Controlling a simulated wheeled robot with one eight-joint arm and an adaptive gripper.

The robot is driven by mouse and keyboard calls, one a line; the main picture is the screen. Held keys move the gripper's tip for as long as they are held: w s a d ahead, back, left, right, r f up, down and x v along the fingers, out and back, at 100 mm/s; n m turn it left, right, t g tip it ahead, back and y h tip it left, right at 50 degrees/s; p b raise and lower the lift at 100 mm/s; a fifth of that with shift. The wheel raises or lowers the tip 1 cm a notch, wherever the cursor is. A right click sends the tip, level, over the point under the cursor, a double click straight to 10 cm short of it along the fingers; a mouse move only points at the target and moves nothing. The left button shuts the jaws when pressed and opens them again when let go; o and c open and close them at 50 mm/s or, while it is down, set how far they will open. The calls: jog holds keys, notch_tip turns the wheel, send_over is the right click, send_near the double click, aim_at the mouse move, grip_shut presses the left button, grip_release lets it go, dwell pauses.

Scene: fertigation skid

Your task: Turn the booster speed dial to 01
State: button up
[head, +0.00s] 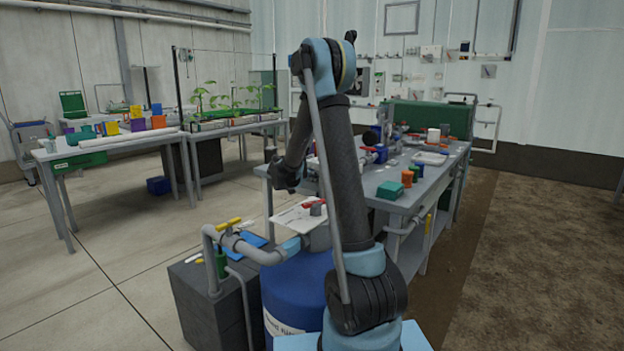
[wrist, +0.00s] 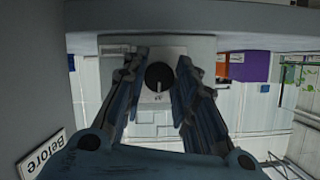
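In the wrist view, the booster speed dial is a round black knob (wrist: 158,76) on a pale grey panel (wrist: 198,46). A pale pointer line shows on the knob. A small marking sits at its lower edge, too small to read. My gripper (wrist: 162,58) is open, with one finger to the left of the knob and one to the right. Both fingers look apart from the knob; their exact depth relative to it I cannot tell. In the head view, my arm's dark end hangs by the grey workbench (head: 375,178), and I cannot make out the dial there.
A blue drum (head: 290,290) and a dark grey block with pipes (head: 190,295) stand in front of the bench. A second table (head: 70,150) with coloured boxes is at left. In the wrist view, a "Before" sign (wrist: 42,155) is at lower left. Open floor lies left.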

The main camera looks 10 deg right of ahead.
jog(key=shift+c, duration=0.8)
jog(key=n+g+h, duration=0.1)
jog(key=n, duration=0.1)
jog(key=n+g+h, duration=0.1)
jog(key=n+h, duration=0.1)
jog(key=n, duration=0.1)
jog(key=n+g+h, duration=0.1)
jog(key=n, duration=0.2)
jog(key=shift+w+a+h, duration=0.25)
jog(key=shift+w+h, duration=0.05)
jog(key=shift+n, duration=0.3)
jog(key=o, duration=1)
jog(key=shift+f, duration=0.1)
jog(key=shift+o, duration=0.2)
